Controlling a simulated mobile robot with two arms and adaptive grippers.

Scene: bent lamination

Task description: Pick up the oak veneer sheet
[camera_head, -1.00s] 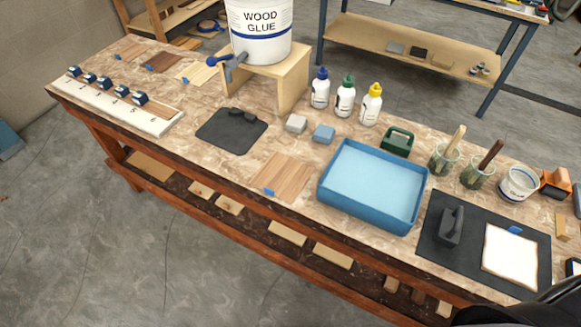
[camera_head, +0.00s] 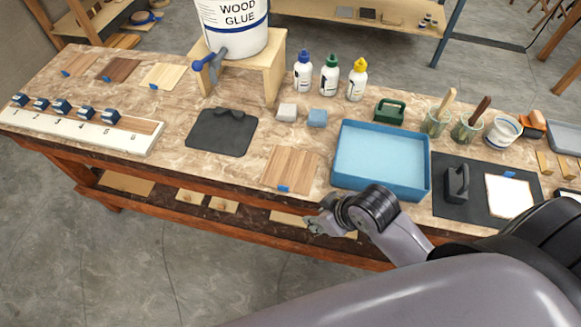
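Three more wood sheets lie at the back left: a medium brown one (camera_head: 80,64), a dark one (camera_head: 118,69) and a pale one (camera_head: 160,75). No label shows which sheet is oak. My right gripper (camera_head: 316,224) is over the bench's front edge, just right of and nearer than the striped sheet, apart from it. Its fingers are small and bunched, so its opening is unclear. My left gripper is out of view.
The blue tray (camera_head: 382,190) stands right of the striped sheet. A black mat (camera_head: 205,143) lies to its left, with grey and blue blocks behind. The glue bucket (camera_head: 231,30) sits on a wooden stand. A numbered clamp board (camera_head: 75,132) lies far left.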

